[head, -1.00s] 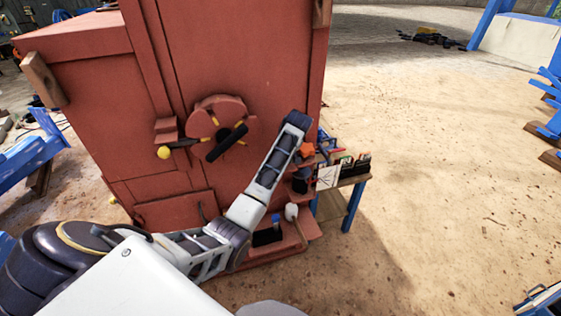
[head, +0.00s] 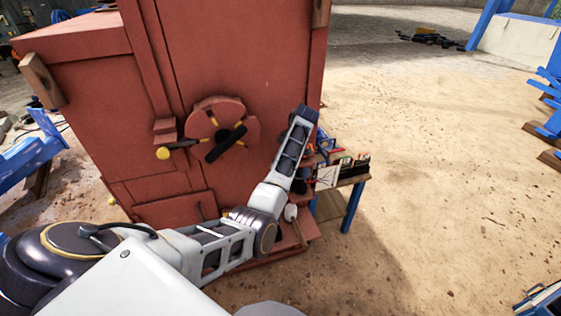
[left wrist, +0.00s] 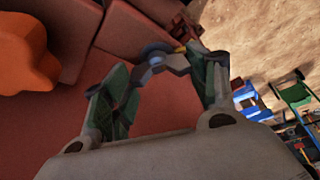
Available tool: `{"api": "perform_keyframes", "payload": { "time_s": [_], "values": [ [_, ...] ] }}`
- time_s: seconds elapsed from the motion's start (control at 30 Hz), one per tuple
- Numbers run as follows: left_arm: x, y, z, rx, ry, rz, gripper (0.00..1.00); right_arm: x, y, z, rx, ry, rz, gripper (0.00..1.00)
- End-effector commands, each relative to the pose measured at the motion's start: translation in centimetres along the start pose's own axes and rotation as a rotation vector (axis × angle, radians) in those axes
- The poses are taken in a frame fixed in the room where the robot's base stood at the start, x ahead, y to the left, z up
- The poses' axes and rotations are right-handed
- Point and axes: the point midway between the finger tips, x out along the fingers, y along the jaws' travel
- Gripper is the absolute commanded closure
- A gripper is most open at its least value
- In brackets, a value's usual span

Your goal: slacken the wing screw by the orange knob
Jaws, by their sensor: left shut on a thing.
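The orange knob (left wrist: 25,65) is large at the left edge of the left wrist view, beside the gripper. The grey-blue wing screw (left wrist: 158,60) stands out from the red crusher (left wrist: 55,120), between the fingers. My left gripper (left wrist: 165,72) is shut on the wing screw, with a green-padded finger on either side. In the head view, my left arm reaches to the right side of the crusher (head: 265,60) and hides the gripper, screw and knob. My right gripper is in neither view.
A round hub with a black handle (head: 226,143) and a yellow-tipped lever (head: 163,153) are on the crusher's front. A small table (head: 352,181) with tools stands close to the right. Open sandy ground (head: 430,170) lies beyond it.

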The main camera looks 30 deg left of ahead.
Motion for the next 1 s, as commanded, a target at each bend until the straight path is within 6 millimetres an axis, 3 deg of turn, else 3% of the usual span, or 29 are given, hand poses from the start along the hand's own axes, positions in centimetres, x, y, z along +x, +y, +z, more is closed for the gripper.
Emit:
{"api": "perform_keyframes", "payload": {
  "time_s": [0.27, 0.3, 0.47, 1.0],
  "values": [
    [-0.11, 0.07, -0.05, -0.001, 0.000, 0.003, 0.65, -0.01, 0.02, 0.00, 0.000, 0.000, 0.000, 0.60],
    [-0.11, 0.07, -0.05, -0.001, 0.000, 0.003, 0.39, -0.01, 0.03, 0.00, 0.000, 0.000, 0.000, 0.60],
    [-0.08, 0.06, -0.04, 0.000, 0.000, 0.002, 0.20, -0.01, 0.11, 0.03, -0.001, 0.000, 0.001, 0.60],
    [-0.80, 0.04, -0.01, 0.000, 0.000, 0.002, 0.20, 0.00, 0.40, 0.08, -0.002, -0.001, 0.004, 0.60]
  ]
}}
